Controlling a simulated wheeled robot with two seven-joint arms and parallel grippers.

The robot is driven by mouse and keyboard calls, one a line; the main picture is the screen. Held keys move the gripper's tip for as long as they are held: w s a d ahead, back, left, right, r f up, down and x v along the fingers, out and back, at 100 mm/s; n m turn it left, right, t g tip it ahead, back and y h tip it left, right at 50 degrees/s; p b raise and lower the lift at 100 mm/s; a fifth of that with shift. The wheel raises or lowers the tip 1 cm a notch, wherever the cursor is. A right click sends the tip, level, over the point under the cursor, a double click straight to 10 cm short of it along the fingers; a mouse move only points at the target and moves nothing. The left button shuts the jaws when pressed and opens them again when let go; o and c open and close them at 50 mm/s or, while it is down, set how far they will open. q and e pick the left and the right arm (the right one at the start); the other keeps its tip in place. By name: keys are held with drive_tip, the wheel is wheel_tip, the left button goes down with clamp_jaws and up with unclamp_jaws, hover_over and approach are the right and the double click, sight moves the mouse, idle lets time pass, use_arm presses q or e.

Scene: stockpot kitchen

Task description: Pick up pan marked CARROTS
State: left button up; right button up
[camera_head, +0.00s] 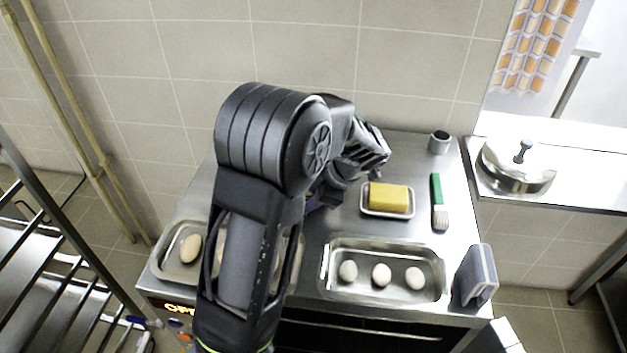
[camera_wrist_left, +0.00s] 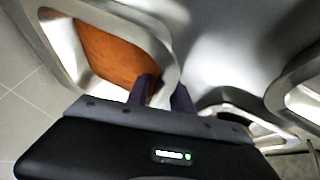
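My left gripper (camera_head: 325,193) is over the back of the steel counter, mostly hidden by my own arm in the head view. In the left wrist view its two dark fingers (camera_wrist_left: 161,96) are apart, beside the rim of a metal pan (camera_wrist_left: 170,62) with a smooth orange-brown surface inside. The rim appears to run down between the fingers; I cannot tell whether they touch it. No CARROTS label is readable on any pan. This orange-filled pan cannot be made out in the head view behind my arm. My right gripper is not in view.
A pan (camera_head: 436,291) with three eggs is at the front right. Another pan (camera_head: 163,262) at the left holds a pale oval item. A yellow block on a small tray (camera_head: 375,212), a green-handled brush (camera_head: 437,190) and a grey cup (camera_head: 439,142) stand behind. A lidded pot (camera_head: 515,180) stands right.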

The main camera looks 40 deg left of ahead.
use_arm(q)
drive_tip(key=shift+f+b, duration=0.15)
drive_tip(key=shift+b, duration=0.15)
idle(0.7)
clamp_jaws()
idle(1.3)
